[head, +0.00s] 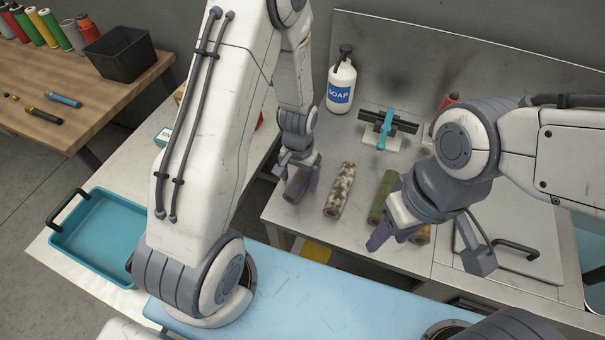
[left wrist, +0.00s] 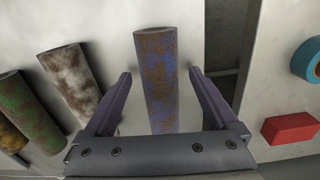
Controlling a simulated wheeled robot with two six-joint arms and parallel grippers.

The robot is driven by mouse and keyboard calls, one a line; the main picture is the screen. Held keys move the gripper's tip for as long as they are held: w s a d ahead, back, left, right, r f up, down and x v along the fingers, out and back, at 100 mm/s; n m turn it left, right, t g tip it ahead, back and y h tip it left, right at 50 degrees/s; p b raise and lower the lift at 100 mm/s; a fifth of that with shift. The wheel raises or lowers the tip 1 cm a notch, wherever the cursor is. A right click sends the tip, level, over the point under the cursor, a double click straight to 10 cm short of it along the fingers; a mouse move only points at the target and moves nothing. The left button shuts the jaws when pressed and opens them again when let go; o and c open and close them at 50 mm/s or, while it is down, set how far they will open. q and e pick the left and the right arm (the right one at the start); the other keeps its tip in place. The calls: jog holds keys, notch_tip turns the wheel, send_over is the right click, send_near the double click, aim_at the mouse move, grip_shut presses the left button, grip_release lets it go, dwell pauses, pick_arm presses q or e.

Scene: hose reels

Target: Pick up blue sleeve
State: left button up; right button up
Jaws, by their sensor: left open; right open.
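The blue sleeve (left wrist: 157,80), a tube with brown rust patches, lies on the grey bench top. In the left wrist view it lies lengthwise between the two spread fingers of my left gripper (left wrist: 163,76), with gaps on both sides. In the head view my left gripper (head: 300,172) is over the blue sleeve (head: 294,189) and hides part of it. Whether the fingers are down around it or still above it is hard to tell. My right gripper (head: 388,236) is open at the bench's front, partly covering other sleeves.
A white rusty sleeve (head: 339,190) and a green sleeve (head: 381,200) lie to the right, with a yellowish sleeve (left wrist: 10,137) beyond. A soap bottle (head: 341,84) stands behind. A red block (left wrist: 289,128) and teal ring (left wrist: 309,60) lie past a gap beside the bench.

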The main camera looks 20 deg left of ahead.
pick_arm(q)
jog(key=shift+f, duration=0.1)
jog(key=c, duration=1.5)
grip_shut()
